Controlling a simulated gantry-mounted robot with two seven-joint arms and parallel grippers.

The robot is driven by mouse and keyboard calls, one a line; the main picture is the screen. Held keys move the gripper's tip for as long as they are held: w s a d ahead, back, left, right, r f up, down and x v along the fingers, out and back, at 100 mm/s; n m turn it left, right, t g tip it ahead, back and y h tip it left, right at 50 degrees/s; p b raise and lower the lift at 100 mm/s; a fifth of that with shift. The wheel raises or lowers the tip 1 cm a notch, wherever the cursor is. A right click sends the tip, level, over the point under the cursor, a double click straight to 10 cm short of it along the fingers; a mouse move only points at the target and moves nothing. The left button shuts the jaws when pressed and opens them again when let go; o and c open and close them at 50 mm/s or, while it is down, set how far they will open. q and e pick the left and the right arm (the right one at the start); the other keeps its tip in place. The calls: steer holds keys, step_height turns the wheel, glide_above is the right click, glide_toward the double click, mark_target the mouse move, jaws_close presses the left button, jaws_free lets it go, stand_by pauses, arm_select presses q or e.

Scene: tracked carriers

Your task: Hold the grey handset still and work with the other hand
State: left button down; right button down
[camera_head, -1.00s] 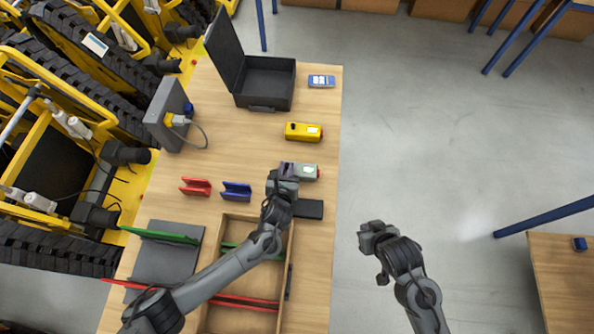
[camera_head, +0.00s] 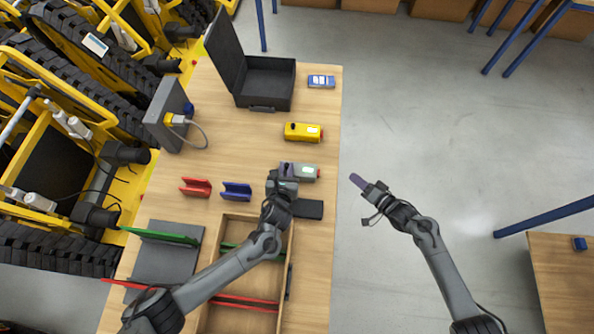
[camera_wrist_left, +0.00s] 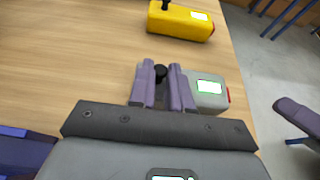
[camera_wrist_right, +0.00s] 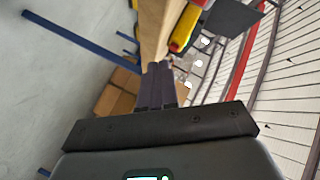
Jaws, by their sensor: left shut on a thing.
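The grey handset (camera_head: 305,171) lies on the wooden table near its right edge, with a lit screen on top. It also shows in the left wrist view (camera_wrist_left: 212,102). My left gripper (camera_head: 285,172) is shut on the handset's left end; in the left wrist view its purple fingers stand on either side of a black knob (camera_wrist_left: 160,73). My right gripper (camera_head: 357,181) is off the table's right edge, apart from the handset and pointing toward the table. Its fingers (camera_wrist_right: 158,75) lie together in the right wrist view, with nothing seen between them.
A yellow handset (camera_head: 299,132) lies behind the grey one, and a blue device (camera_head: 321,82) beside an open black case (camera_head: 265,101). Red (camera_head: 196,187) and blue (camera_head: 237,191) holders stand left. A wooden tray (camera_head: 288,240) is in front. Open floor lies right.

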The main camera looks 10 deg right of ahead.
mark_target(332, 180)
steer(key=shift+w+a+r, duration=0.1)
steer(key=shift+w+a, duration=0.25)
steer(key=shift+a, duration=1)
steer(key=shift+w+a+f, duration=0.1)
steer(key=shift+w+a, duration=0.25)
steer(key=shift+a, duration=1.05)
steer(key=shift+w+a+r, duration=0.1)
steer(key=shift+w+a, duration=0.25)
steer(key=shift+a, duration=1)
steer(key=shift+a, duration=0.2)
steer(key=shift+w+a, duration=0.1)
steer(key=shift+a, duration=0.15)
steer(key=shift+a, duration=0.3)
steer(key=shift+d, duration=0.75)
